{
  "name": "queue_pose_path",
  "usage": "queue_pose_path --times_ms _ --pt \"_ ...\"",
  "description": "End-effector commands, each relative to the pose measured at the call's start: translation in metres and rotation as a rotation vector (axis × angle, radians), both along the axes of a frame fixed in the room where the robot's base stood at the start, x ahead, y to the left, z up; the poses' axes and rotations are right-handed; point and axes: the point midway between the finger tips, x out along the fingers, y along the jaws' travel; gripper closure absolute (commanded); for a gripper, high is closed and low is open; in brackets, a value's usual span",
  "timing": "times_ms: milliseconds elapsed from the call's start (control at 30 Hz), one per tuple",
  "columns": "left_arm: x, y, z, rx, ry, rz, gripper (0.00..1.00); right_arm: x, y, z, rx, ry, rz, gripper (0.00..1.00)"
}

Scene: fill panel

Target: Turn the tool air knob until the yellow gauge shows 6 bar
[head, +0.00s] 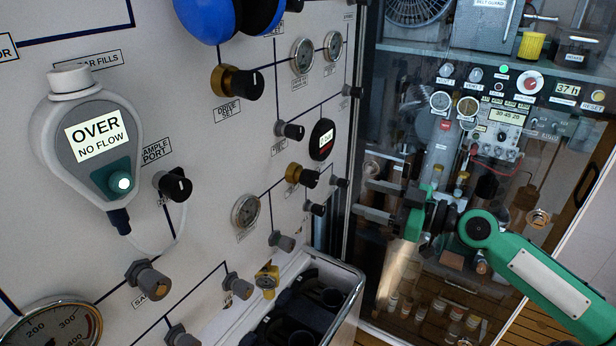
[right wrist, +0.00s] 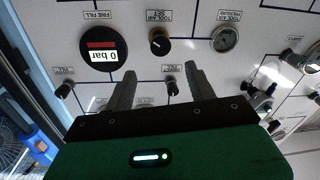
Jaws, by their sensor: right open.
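The tool air set knob, black on a brass collar, sits on the white panel in the head view (head: 300,174) and near the top of the right wrist view (right wrist: 158,42). My right gripper (head: 363,197) is open and empty, apart from the panel, right of the knob. Its fingers show in the right wrist view (right wrist: 157,82). My left gripper is out of view.
A round display (right wrist: 103,50) labelled fine fill reads 0 bar. A small black knob (right wrist: 172,88) shows between the fingertips. An open bin (head: 345,290) holding dark items juts out below the panel. A glass-fronted cabinet (head: 405,165) stands behind my right arm.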

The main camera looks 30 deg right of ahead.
Motion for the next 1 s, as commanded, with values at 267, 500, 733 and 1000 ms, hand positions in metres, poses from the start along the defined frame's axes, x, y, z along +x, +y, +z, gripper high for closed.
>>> queue_pose_path --times_ms 267,500,733,1000 --pt "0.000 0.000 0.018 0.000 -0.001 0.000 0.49 0.023 0.016 0.004 -0.001 0.000 0.002 0.44" --pt "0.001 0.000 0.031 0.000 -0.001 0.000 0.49 0.040 0.027 0.004 -0.003 0.000 -0.001 0.44" --pt "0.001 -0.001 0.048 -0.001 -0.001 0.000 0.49 0.055 0.037 0.005 0.001 -0.001 -0.001 0.44" --pt "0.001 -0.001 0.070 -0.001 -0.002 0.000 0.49 0.074 0.049 0.005 0.002 -0.001 -0.004 0.44"
